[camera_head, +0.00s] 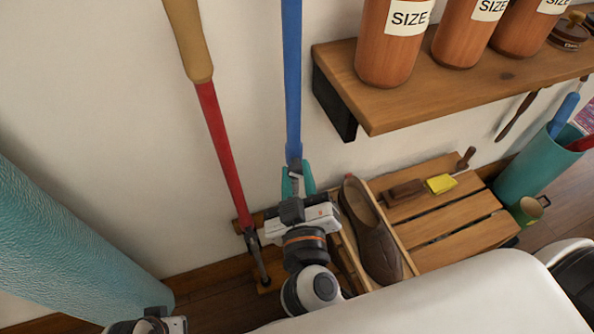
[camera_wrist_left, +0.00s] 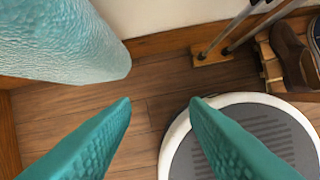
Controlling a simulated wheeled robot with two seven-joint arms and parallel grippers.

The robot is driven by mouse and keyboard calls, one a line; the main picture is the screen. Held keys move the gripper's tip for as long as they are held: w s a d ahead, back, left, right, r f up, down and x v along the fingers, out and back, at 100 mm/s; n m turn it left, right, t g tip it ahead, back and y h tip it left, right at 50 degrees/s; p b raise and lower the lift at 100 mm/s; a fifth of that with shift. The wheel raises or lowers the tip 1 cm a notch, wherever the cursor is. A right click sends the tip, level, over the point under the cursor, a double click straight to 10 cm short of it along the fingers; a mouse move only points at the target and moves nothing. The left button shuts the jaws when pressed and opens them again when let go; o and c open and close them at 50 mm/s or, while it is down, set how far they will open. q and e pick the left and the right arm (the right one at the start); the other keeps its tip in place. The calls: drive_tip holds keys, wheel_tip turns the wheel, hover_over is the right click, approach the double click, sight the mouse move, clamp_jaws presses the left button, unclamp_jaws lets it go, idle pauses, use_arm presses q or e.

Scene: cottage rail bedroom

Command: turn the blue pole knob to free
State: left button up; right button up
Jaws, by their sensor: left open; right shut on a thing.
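The blue pole (camera_head: 292,80) stands upright near the wall in the head view. My right gripper (camera_head: 297,178) is at its lower end, with teal fingers on either side of the pole, shut on it at the knob's height. The knob itself is hidden by the fingers and the wrist. The red pole (camera_head: 220,140) with a tan upper part leans to the left of it. My left gripper (camera_wrist_left: 160,102) is open and empty in the left wrist view, above the wooden floor.
A large teal roll (camera_head: 70,240) stands at the left. A wooden shelf (camera_head: 450,85) with orange bottles juts out at the upper right. A brown shoe (camera_head: 370,235) and a slatted wooden rack (camera_head: 440,225) are right of my right gripper. A teal bin (camera_head: 535,165) stands farther right.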

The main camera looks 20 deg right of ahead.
drive_tip(key=n+p, duration=0.3)
drive_tip(key=n, duration=0.3)
drive_tip(key=shift+r+n, duration=0.15)
drive_tip(key=shift+n, duration=0.15)
use_arm(q)
wheel_tip(320, 180, down, 13)
drive_tip(key=s, duration=0.1)
drive_tip(key=shift+s+g, duration=0.3)
drive_tip(key=shift+g, duration=0.1)
use_arm(e)
drive_tip(key=shift+n, duration=0.3)
drive_tip(key=o, duration=1)
